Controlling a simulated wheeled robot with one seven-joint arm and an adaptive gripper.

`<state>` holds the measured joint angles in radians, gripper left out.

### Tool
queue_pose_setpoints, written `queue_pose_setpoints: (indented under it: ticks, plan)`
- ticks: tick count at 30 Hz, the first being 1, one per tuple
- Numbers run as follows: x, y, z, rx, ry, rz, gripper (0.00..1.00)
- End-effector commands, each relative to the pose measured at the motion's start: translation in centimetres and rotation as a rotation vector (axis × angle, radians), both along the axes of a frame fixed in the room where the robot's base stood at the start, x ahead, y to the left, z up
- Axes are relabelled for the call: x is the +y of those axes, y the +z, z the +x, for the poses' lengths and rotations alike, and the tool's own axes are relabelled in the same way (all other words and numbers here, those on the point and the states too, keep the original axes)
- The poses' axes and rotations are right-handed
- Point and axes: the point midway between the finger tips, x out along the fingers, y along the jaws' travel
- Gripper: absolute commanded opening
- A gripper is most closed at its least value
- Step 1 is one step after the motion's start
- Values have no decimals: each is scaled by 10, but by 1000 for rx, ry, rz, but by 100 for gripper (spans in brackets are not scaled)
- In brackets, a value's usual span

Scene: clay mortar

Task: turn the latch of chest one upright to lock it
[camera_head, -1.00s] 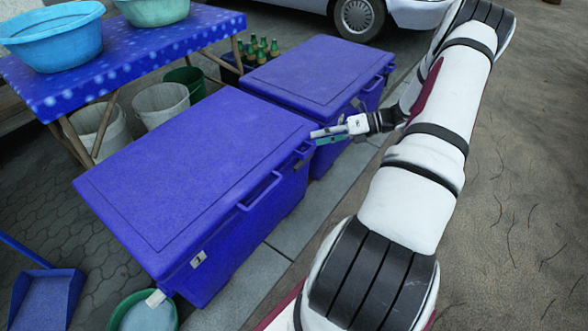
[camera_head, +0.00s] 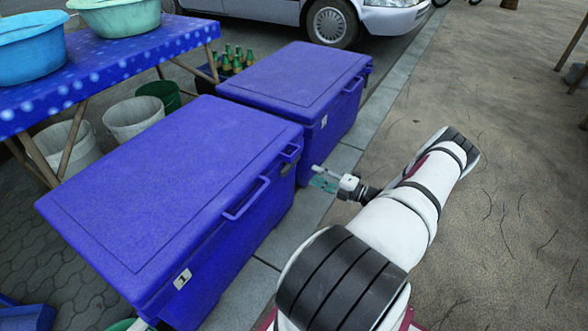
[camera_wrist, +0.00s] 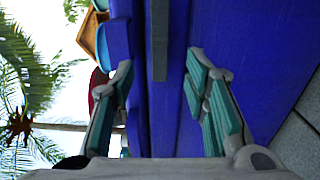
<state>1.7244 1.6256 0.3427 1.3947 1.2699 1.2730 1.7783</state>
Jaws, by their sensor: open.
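Chest one (camera_head: 165,180) is the near blue chest, with a "1" label (camera_head: 182,278) on its front side and its lid closed. A blue handle (camera_head: 246,198) stands out from that side, and a dark recess shows near its far corner. I cannot make out the latch in the head view. My gripper (camera_head: 319,177) is off the chest's far right corner, apart from it. In the wrist view my gripper (camera_wrist: 168,100) is open and empty, facing a blue chest wall. A grey upright bar (camera_wrist: 160,40) lies between the fingers, farther off; I cannot tell whether it is the latch.
A second blue chest (camera_head: 300,80) stands just behind, close to my gripper. A table (camera_head: 110,68) with basins is at left, with buckets (camera_head: 132,118) below. A crate of green bottles (camera_head: 229,62) and a car (camera_head: 340,15) are behind. Open ground (camera_head: 480,180) lies right.

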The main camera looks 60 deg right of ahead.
Motion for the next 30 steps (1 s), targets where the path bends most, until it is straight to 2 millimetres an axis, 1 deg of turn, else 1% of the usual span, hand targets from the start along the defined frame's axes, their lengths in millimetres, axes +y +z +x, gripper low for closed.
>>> queue_pose_setpoints:
  ticks: [1, 9, 12, 15, 20, 28, 29, 30]
  plan:
    - [2, -1, 11, -2, 4, 0, 42]
    - [6, -2, 62, 0, 4, -1, 42]
    - [7, -1, 77, 0, 3, -1, 42]
    - [8, -1, 87, 0, 4, -1, 42]
    - [8, 0, 95, 1, 3, -1, 42]
    - [8, 0, 96, 1, 2, -1, 42]
    - [8, 0, 96, 1, 2, -1, 37]
    - [8, 0, 96, 1, 2, -1, 28]
